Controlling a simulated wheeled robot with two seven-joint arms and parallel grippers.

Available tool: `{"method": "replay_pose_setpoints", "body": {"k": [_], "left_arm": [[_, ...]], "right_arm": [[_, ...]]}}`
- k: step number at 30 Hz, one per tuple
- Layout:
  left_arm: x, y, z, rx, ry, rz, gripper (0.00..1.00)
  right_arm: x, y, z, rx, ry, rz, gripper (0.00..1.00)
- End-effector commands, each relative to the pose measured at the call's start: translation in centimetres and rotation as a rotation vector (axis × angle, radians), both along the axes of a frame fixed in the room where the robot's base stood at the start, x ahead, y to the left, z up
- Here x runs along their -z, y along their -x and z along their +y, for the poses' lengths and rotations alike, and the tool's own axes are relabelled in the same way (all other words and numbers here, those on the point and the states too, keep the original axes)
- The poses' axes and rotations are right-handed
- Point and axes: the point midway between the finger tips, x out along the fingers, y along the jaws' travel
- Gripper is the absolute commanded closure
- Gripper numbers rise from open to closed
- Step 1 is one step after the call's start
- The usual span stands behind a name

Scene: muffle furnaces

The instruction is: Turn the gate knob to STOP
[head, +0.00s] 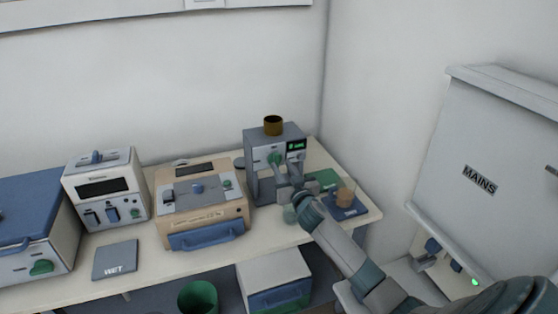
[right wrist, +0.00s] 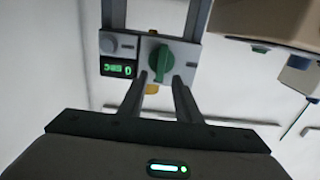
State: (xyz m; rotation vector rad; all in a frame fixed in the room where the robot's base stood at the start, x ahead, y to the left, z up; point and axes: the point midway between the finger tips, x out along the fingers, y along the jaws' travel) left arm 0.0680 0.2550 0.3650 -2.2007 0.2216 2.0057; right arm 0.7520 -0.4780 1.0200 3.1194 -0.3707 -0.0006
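The grey machine (head: 262,142) stands at the right part of the bench and has a green knob (head: 275,158) on its front, beside a small lit green display (head: 296,145). My right gripper (head: 286,180) is in front of this machine. In the right wrist view the green knob (right wrist: 160,62) sits on a pale panel, its grip roughly upright in the picture. The right gripper (right wrist: 160,78) is open, with one fingertip on each side of the knob's lower end. I cannot tell whether they touch it. The display (right wrist: 117,68) is too small to read fully. My left gripper is out of view.
A brown cup (head: 272,126) sits on top of the machine. A beige unit (head: 204,226) stands left of it. A blue pad with a tan container (head: 346,196) lies to the right. A green bin (head: 198,298) is below. A wall panel marked MAINS (head: 480,180) is at right.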

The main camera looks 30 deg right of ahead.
Motion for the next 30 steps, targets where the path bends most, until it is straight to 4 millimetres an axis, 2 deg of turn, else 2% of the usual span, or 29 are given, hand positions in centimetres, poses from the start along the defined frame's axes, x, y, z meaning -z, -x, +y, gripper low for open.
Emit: {"method": "replay_pose_setpoints", "body": {"k": [3, 9, 22, 23, 26, 30], "left_arm": [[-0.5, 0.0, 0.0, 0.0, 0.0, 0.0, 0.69], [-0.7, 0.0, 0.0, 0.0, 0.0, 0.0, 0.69], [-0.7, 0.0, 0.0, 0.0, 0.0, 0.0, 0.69], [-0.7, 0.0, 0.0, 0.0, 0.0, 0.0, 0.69], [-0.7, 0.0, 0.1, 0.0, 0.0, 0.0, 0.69], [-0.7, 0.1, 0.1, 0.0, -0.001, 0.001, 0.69]], "right_arm": [[-0.2, -1.6, -0.3, 0.0, 0.0, -0.001, 0.7], [0.0, -3.2, -0.7, 0.0, 0.0, 0.0, 0.7], [0.0, -3.7, -0.8, -0.001, 0.0, 0.0, 0.7], [0.0, -3.7, -0.8, -0.001, 0.0, 0.0, 0.74], [0.0, -3.7, -0.8, -0.001, 0.0, 0.0, 0.98], [0.0, -3.7, -0.8, -0.001, 0.0, 0.0, 1.0]]}}
